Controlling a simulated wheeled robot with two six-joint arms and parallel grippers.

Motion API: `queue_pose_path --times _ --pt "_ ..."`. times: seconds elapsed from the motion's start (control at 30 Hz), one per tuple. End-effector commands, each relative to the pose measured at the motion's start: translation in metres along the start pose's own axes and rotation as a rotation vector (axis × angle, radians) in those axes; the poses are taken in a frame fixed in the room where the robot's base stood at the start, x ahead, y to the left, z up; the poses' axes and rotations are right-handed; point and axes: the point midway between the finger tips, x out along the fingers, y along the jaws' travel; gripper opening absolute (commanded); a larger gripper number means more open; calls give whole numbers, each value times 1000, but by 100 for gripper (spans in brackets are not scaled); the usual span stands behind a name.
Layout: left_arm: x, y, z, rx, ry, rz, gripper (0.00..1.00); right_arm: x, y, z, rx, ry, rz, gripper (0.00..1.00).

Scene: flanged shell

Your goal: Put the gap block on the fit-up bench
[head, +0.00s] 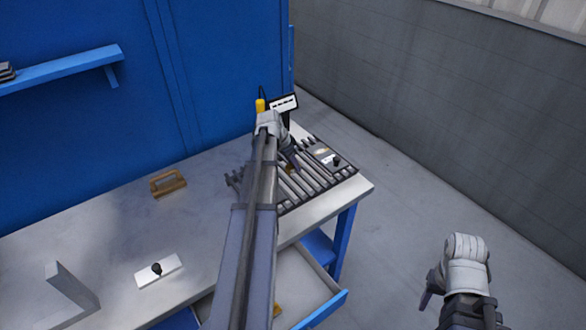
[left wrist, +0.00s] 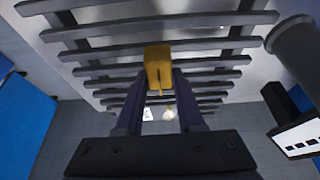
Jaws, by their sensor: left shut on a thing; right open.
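My left gripper (head: 292,163) is over the slatted rack at the far right end of the grey-topped bench (head: 120,225). In the left wrist view its fingers (left wrist: 158,95) are shut on a small yellow block (left wrist: 158,66), which looks like the gap block. The block is in front of the dark slats (left wrist: 100,42); I cannot tell whether it touches them. In the head view the hand and arm hide the block. My right gripper (head: 429,290) is open and empty, over the floor to the right of the bench.
A display unit (head: 283,102) and a yellow-topped thing (head: 260,105) stand behind the rack. A brown handled piece (head: 168,183), a white plate with a black knob (head: 158,270) and a grey angle piece (head: 68,287) are on the bench. A drawer (head: 318,297) is open below.

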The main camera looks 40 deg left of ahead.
Motion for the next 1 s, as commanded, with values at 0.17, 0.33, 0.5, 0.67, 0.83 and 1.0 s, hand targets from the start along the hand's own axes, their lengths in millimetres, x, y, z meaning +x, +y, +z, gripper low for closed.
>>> queue_pose_path --times 0.17,0.33,0.5,0.67,0.83,1.0 --pt "0 0 0 0 0 0 0 0 0 0 0 0 0 50" --pt "0 0 0 0 0 0 0 0 0 0 0 0 0 50" --pt "0 0 0 0 0 0 0 0 0 0 0 0 0 50" --pt "0 0 0 0 0 0 0 0 0 0 0 0 0 50" --pt "-1 0 0 0 0 0 0 -1 0 0 0 0 0 50" --pt "-9 0 -4 0 0 0 0 -9 1 0 0 0 0 50"
